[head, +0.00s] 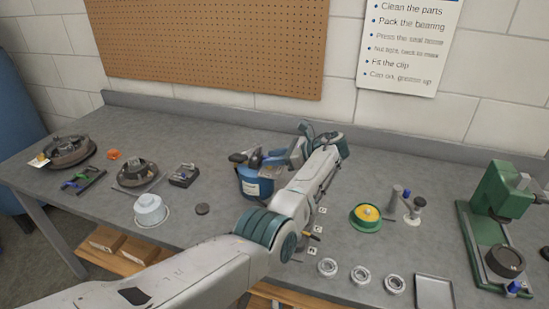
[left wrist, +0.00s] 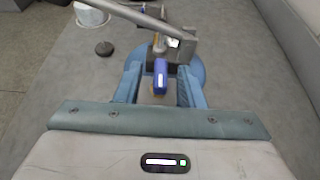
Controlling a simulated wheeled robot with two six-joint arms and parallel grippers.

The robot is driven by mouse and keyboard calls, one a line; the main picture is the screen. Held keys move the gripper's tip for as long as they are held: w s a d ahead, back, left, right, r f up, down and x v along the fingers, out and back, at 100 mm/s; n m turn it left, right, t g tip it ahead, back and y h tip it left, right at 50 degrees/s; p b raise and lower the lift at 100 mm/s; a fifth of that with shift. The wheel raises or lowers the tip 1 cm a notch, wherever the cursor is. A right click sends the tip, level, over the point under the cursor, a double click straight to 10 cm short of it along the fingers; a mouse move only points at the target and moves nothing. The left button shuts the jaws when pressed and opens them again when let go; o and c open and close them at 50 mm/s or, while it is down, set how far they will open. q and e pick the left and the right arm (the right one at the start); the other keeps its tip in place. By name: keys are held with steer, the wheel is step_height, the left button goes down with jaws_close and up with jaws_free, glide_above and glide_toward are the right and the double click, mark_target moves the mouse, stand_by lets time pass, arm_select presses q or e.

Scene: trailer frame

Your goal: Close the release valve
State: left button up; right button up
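A blue round canister (head: 252,184) with a pale label and dark and metal fittings on top stands on the bench. In the left wrist view its blue body (left wrist: 200,65) shows behind the fingers. A small blue lever-like part (left wrist: 160,72) with a yellowish spot under it stands up between the fingers; I cannot tell for certain that it is the release valve. My left gripper (head: 272,160) reaches the canister top from the right. In the wrist view its blue fingers (left wrist: 160,88) are apart, with gaps on both sides of the blue part. My right gripper is out of view.
A metal bar (left wrist: 140,18) crosses above the fingertips in the wrist view. A white pot (head: 150,209) and dark puck (head: 202,209) lie left of the canister. A green-yellow disc (head: 367,214), several rings and a green press (head: 495,215) are to the right. The pegboard wall is behind.

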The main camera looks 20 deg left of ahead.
arm_select(q)
steer(key=shift+d+r, duration=0.15)
steer(key=shift+d, duration=0.45)
steer(key=b+v, duration=0.4)
steer(key=v, duration=0.5)
steer(key=shift+d+b, duration=0.2)
steer(key=shift+b, duration=0.1)
steer(key=shift+r, duration=0.15)
